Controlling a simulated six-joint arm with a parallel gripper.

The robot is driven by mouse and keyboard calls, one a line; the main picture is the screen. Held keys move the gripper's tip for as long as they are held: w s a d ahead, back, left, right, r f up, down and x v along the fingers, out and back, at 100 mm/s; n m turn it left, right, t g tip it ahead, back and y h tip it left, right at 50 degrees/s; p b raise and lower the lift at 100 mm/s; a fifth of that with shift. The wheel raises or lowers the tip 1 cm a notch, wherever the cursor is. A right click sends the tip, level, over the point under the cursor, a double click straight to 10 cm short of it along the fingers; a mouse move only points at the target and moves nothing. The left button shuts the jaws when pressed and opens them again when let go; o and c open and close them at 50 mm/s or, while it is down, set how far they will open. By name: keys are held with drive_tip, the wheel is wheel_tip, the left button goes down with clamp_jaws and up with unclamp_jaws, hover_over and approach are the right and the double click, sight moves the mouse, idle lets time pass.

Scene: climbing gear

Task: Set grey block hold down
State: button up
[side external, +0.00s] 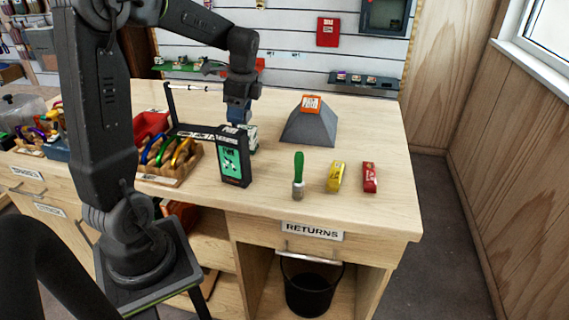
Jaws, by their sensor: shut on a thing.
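My gripper (240,120) points down over the back of the worktop, behind a black stand with a green screen (232,158). It is shut on a small pale thing (251,137) with some green on it, low at the worktop. The stand hides part of this thing, so I cannot tell its full shape or whether it touches the wood. A large dark grey, flat-topped block (308,127) stands on the worktop to the right of my gripper, apart from it. It has an orange piece (311,103) on top.
A green-handled brush (298,175), a yellow item (335,177) and a red item (370,177) lie near the front. A wooden tray (170,160) of coloured carabiners is left of the stand. The worktop (385,130) is clear at the right.

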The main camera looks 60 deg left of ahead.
hover_over(284, 163)
drive_tip(key=f, duration=0.8)
drive_tip(key=shift+d, duration=0.2)
drive_tip(key=shift+f, duration=1.95)
drive_tip(key=shift+f, duration=0.15)
drive_tip(key=o, duration=0.9)
